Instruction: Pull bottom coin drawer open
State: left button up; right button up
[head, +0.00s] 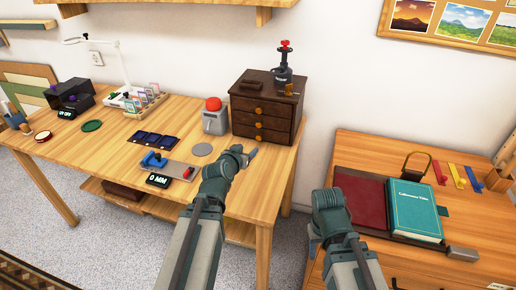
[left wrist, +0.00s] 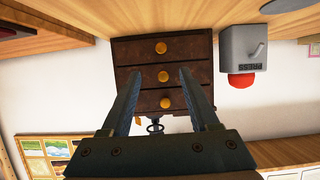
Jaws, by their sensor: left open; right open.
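A dark brown coin cabinet (head: 268,88) with three stacked drawers and round yellow knobs stands at the right end of the wooden table. Its bottom drawer (head: 244,131) looks closed, with its knob (head: 258,138) facing me. The left wrist view is upside down, so the bottom drawer's knob (left wrist: 161,47) is the uppermost there. My left gripper (head: 250,154) is in front of the cabinet, low near the table edge. Its fingers (left wrist: 162,72) are open and empty, apart from the knobs. My right gripper (head: 322,210) is by the right desk; its fingers are mostly hidden.
A grey box with a red button (head: 214,118) stands just left of the cabinet. A black press with a red top (head: 284,68) is on the cabinet. A grey disc (head: 202,149) lies on the table. A teal book (head: 414,210) lies on the right desk.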

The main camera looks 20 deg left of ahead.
aim_at(258, 138)
pick_arm(q)
jog(key=shift+w+a, duration=0.1)
jog(key=b+x, duration=0.5)
jog(key=x, duration=0.8)
jog(key=shift+w+f, duration=0.1)
jog(key=shift+w, duration=0.2)
grip_shut()
dwell(1.0)
